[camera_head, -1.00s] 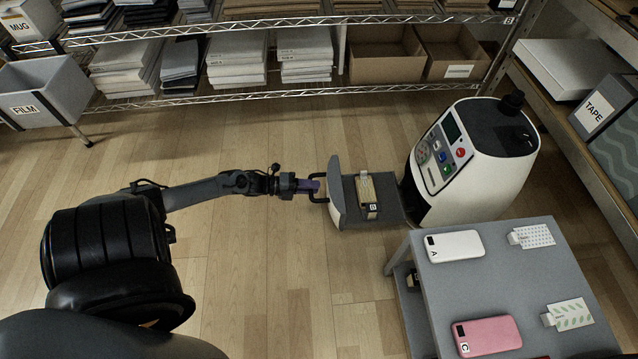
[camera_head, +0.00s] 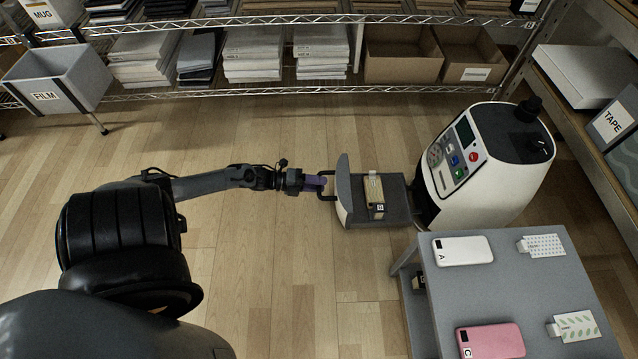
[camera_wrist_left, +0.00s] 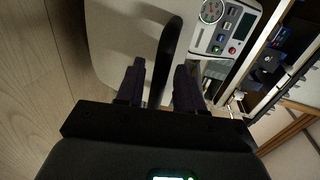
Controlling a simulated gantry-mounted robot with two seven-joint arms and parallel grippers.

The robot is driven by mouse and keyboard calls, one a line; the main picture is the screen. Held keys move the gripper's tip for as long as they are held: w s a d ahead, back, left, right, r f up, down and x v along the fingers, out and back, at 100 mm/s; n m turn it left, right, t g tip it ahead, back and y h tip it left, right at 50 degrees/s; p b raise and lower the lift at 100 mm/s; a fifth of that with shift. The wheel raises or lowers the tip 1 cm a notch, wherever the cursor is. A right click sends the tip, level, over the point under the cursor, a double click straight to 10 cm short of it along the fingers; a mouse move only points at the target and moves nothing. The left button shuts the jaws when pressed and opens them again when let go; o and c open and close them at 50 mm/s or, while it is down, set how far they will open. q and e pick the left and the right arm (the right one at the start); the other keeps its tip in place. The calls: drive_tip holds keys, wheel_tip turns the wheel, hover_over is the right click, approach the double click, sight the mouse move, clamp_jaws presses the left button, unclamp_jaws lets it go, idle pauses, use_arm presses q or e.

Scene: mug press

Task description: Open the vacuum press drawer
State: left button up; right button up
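The white and black vacuum press (camera_head: 485,185) stands on the floor at the right in the head view. Its grey drawer (camera_head: 398,188) is pulled out toward the left, with a small boxed item (camera_head: 374,194) lying on it. A dark loop handle (camera_head: 327,186) sticks out of the drawer front. My left gripper (camera_head: 320,184) is at this handle. In the left wrist view, the dark handle (camera_wrist_left: 168,50) passes between the two fingers of my left gripper (camera_wrist_left: 160,75), with gaps showing beside it. The fingers are apart. My right gripper is not in view.
A grey table (camera_head: 520,285) with phone cases and small packets stands at the lower right, close to the press. A wire shelf (camera_head: 300,90) with stacks and boxes runs along the back. A grey film bin (camera_head: 60,80) is at upper left. The floor left of the drawer is clear.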

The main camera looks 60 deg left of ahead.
use_arm(q)
drive_tip(key=p+v, duration=0.3)
drive_tip(key=v, duration=0.7)
drive_tip(key=shift+s+r, duration=0.1)
drive_tip(key=shift+r, duration=0.05)
